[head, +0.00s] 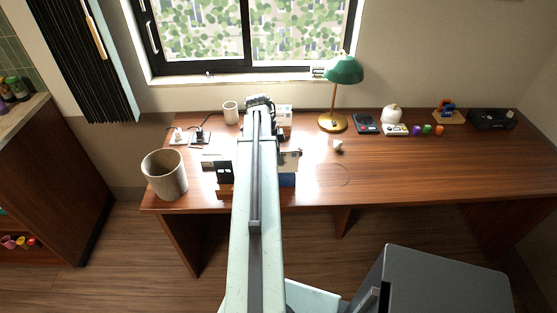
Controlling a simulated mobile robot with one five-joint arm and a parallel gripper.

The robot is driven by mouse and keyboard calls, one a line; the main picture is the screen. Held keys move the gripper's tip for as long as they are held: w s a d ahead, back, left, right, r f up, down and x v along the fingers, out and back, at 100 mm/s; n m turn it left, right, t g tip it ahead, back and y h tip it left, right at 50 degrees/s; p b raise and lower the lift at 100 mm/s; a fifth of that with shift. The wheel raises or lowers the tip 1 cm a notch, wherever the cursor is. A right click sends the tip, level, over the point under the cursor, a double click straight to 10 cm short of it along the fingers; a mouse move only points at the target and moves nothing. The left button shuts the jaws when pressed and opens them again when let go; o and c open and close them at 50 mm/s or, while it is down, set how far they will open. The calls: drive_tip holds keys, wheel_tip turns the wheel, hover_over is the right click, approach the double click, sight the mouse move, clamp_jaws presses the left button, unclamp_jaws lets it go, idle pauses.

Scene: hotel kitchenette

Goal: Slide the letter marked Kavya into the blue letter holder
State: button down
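My arm reaches away from me over the wooden desk and covers its middle-left part. My gripper (260,101) is at the far end of the arm, near the back of the desk; its fingers are too small and hidden to tell whether they hold anything. A blue piece (288,181), perhaps the blue letter holder, shows just right of my arm near the front edge, mostly hidden. Pale letter-like pieces show on both sides of the arm, at left (211,157) and right (291,158). No name can be read on them, so I cannot tell which is marked Kavya.
A beige bin (165,174) stands at the desk's left front. A white cup (230,112) is at the back. A green lamp (343,69), a calculator (366,123) and several small items line the back right. The desk's right front (430,170) is clear. A grey cabinet (440,280) is in front.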

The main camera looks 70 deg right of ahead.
drive_tip(key=shift+f+b, duration=1.45)
drive_tip(key=shift+f, duration=0.25)
drive_tip(key=c, duration=1.6)
unclamp_jaws()
drive_tip(key=p+v, duration=0.8)
drive_tip(key=shift+s, duration=0.1)
drive_tip(key=shift+f, duration=0.1)
